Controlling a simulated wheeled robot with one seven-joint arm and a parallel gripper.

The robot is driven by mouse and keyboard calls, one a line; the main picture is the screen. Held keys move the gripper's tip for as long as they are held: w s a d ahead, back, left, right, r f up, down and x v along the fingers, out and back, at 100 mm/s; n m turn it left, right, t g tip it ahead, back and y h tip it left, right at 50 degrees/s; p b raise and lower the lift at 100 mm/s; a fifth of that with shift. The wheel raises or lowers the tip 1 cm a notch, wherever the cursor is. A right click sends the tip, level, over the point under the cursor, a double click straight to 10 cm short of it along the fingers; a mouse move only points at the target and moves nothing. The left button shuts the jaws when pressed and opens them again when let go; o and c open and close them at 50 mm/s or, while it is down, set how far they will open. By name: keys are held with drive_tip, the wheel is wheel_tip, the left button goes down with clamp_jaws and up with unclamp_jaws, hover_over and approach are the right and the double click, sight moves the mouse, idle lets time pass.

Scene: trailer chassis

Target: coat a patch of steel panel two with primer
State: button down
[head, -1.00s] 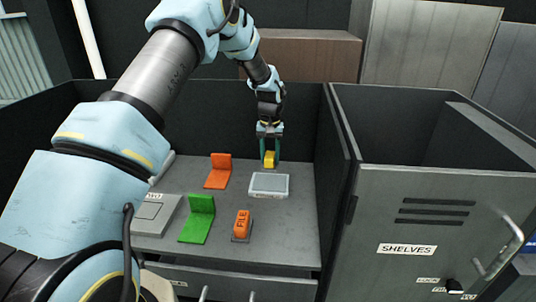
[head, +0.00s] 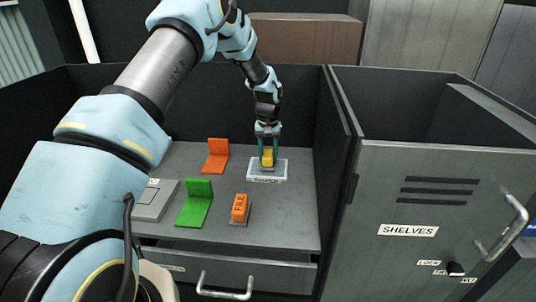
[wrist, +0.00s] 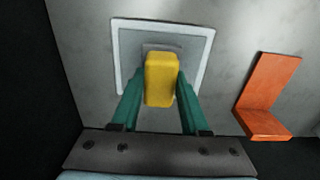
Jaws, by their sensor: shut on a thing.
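My gripper (head: 268,150) is shut on a yellow block (wrist: 159,79), with one teal finger on each side of it. The block also shows in the head view (head: 267,158). Below it lies a flat, light-rimmed rectangular panel or tray (head: 282,172) on the grey worktop. A label on its front edge is too small to read. In the wrist view, the panel's rim (wrist: 119,45) surrounds a grey face, and the block hides part of it. The block is over the panel; I cannot tell whether they touch. I cannot identify primer on the grey face.
An orange angle bracket (head: 216,158) stands left of the panel, and a green one (head: 195,206) nearer the front. An orange block (head: 240,207) on a grey base is in front. A grey box (head: 153,205) is at left. Dark walls (head: 318,120) close the back and right.

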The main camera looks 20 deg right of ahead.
sight(268, 153)
drive_tip(key=shift+f+b, duration=0.5)
drive_tip(key=shift+f, duration=0.1)
idle(2.0)
drive_tip(key=shift+r, duration=0.1)
drive_tip(key=shift+r+p, duration=1.8)
drive_tip(key=shift+r, duration=1.7)
drive_tip(key=shift+f, duration=0.1)
